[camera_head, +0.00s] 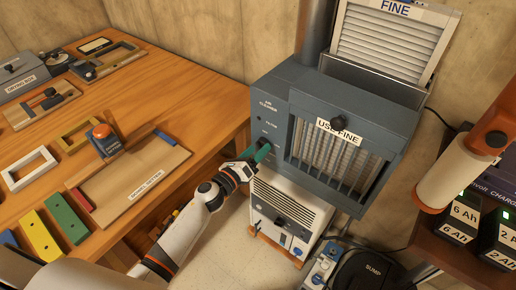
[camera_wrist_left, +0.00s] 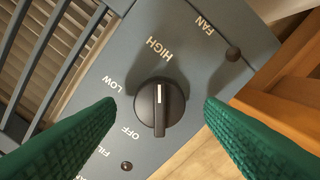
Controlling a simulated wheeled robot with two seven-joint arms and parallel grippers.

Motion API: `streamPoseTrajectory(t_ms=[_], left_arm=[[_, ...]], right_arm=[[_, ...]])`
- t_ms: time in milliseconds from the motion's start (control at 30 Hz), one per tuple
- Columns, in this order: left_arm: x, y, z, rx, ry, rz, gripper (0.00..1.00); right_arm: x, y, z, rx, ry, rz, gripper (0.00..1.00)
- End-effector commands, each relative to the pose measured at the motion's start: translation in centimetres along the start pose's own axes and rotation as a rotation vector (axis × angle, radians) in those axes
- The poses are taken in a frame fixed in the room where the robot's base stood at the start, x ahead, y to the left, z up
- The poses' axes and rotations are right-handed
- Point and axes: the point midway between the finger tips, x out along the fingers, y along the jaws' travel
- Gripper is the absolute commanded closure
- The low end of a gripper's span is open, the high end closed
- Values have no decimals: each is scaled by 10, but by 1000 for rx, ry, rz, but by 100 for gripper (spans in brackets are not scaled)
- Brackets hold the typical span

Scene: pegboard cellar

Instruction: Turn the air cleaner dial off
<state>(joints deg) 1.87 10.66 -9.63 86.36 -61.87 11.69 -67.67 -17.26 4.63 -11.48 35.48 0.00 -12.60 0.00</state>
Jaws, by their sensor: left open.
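The air cleaner (camera_head: 275,85) is a blue-grey box on the cellar wall side, with lettering on its narrow left face. Its fan dial (camera_wrist_left: 158,112) is a round black knob with a white pointer line. The line points toward the word HIGH; LOW and OFF are printed to the left of the knob in the left wrist view. My left gripper (camera_head: 262,152) is at the cleaner's left face, and hides the dial in the head view. Its green fingers (camera_wrist_left: 160,106) are open, one on each side of the knob, with gaps to it. My right gripper is out of view.
A wooden bench (camera_head: 205,100) with trays and coloured blocks stands at left. A white vented unit (camera_head: 285,212) is below the cleaner. A USE FINE label (camera_head: 339,132) marks the cleaner's front grille. A charger shelf with batteries (camera_head: 463,214) is at right, by my right arm.

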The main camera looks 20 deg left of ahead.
Motion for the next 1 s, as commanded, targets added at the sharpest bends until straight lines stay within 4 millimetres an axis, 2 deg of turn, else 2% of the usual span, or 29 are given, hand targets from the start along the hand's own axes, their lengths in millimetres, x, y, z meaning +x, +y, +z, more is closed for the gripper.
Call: streamPoseTrajectory(t_ms=[167, 433, 467, 733, 1000], left_arm=[[13, 1, 0, 0, 0, 1, 37], [14, 0, 0, 0, -1, 0, 37], [14, 0, 0, 0, -1, 0, 39], [14, 0, 0, -1, -1, 0, 82], [14, 0, 0, -29, -1, 0, 82]], right_arm=[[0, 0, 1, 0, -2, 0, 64], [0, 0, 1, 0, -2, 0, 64], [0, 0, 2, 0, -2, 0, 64], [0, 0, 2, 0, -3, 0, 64], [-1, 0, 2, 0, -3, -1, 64]])
